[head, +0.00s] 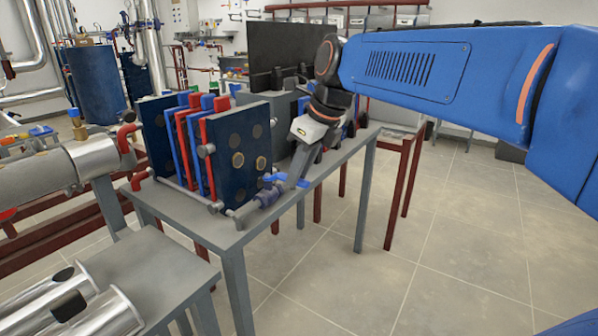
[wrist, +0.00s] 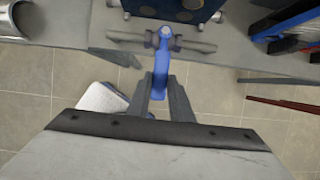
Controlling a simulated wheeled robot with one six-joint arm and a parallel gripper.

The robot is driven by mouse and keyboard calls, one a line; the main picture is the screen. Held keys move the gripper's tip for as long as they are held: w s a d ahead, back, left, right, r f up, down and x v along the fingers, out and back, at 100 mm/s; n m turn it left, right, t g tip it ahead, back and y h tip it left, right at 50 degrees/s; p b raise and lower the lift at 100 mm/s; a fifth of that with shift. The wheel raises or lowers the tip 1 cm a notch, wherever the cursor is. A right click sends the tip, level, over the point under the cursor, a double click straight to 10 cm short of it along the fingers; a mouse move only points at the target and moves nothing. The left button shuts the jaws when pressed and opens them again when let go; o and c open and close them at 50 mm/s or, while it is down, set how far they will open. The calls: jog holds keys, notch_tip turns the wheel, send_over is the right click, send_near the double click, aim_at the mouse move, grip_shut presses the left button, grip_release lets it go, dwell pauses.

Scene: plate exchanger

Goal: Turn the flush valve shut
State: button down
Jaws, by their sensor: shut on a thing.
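The flush valve (head: 264,197) sits on a short grey pipe at the front edge of the grey table, beside the plate exchanger (head: 238,150). Its blue lever handle (head: 274,178) also shows in the wrist view (wrist: 161,62). There the handle points toward the camera, crosswise to the grey pipe (wrist: 200,46). My gripper (head: 298,180) reaches down to the valve from the upper right. In the wrist view, its two fingers (wrist: 160,92) are on either side of the handle's near end, shut on it. The fingertips are partly hidden in the head view.
The grey table (head: 190,222) carries the exchanger's red and blue plates. A lower bench (head: 150,262) with metal cylinders stands at the front left. A dark monitor (head: 290,50) is behind. The tiled floor (head: 450,220) at the right is clear.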

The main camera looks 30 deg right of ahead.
jog(key=c, duration=1.6)
grip_release()
jog(key=shift+a, duration=0.1)
jog(key=shift+r, duration=0.15)
jog(key=v, duration=1.7)
jog(key=shift+r, duration=0.1)
